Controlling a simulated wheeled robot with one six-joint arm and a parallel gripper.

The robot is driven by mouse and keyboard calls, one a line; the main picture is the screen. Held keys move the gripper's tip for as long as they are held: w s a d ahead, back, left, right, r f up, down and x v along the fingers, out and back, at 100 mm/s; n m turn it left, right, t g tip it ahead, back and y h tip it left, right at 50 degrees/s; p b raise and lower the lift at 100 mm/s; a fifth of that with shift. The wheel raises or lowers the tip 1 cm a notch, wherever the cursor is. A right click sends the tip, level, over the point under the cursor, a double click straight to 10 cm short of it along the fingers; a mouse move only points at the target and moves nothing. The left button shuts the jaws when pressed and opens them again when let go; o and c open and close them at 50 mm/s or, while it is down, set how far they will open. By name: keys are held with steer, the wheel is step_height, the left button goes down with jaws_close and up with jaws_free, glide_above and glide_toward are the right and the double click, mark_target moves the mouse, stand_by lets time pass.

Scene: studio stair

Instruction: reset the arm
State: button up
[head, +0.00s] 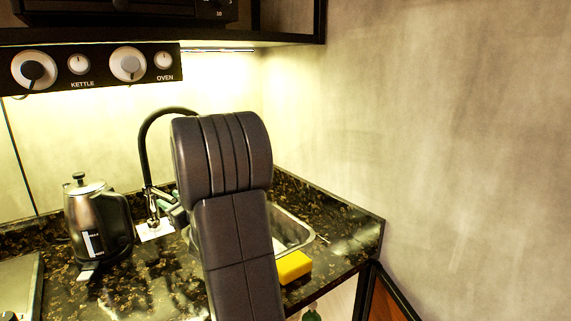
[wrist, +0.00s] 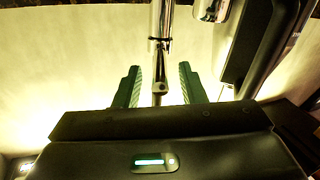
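My arm (head: 235,220) rises through the middle of the head view, over the counter and in front of the sink. In the head view my gripper is mostly hidden behind the arm. In the wrist view my gripper (wrist: 160,88) shows two green fingers standing apart. A shiny metal rod with a dark end shows in the gap between the fingers, perhaps part of the tap. I cannot tell how far beyond the fingers it is, and the fingers do not close on it.
A black tap (head: 147,150) arches beside the arm at the sink (head: 290,230). A steel kettle (head: 92,220) stands left on the dark counter (head: 150,285). A yellow sponge (head: 294,267) lies at the sink's front edge. A knob panel (head: 95,68) and shelf hang above. A bare wall is right.

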steer(key=shift+x, duration=0.85)
steer(key=v, duration=1.3)
steer(key=x, duration=1.3)
steer(key=shift+w+r+p, duration=0.1)
steer(key=shift+w+p, duration=0.1)
steer(key=shift+p, duration=0.3)
steer(key=shift+w+d+n+g+y+p, duration=0.25)
steer(key=shift+n+g+y+p, duration=0.15)
steer(key=shift+n+g+p, duration=0.25)
steer(key=shift+s+d, duration=0.1)
